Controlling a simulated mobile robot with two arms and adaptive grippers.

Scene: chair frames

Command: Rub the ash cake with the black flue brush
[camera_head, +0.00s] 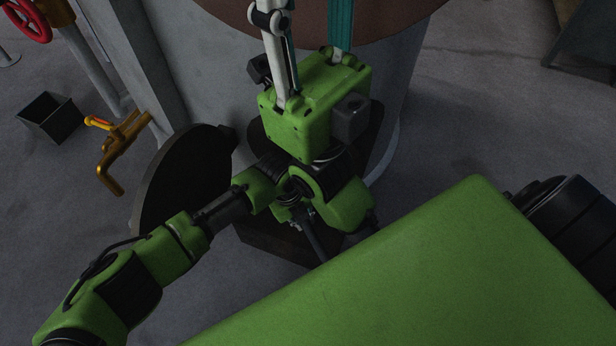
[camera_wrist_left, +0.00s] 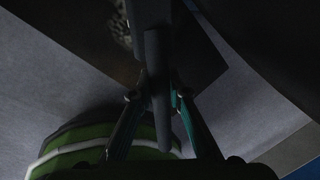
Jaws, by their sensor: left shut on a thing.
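My left gripper (camera_head: 308,32) reaches up the picture in the head view, its green housing in front of the round grey body. Its white and teal fingers run off the top edge, so their tips are hidden there. In the left wrist view, the left gripper (camera_wrist_left: 155,97) is shut on a dark rod, which looks like the handle of the black flue brush (camera_wrist_left: 158,65). The brush's head cannot be made out. A rough grey patch (camera_wrist_left: 122,24) lies left of the rod; I cannot tell whether it is the ash cake or bristles. My right gripper is not in view.
A grey cylinder with a brown top (camera_head: 408,20) stands behind the gripper. A round black door (camera_head: 185,185) stands beside it, near my left arm. A brass valve (camera_head: 120,150), a dark open box (camera_head: 48,117) and a red handwheel (camera_head: 28,18) are at left.

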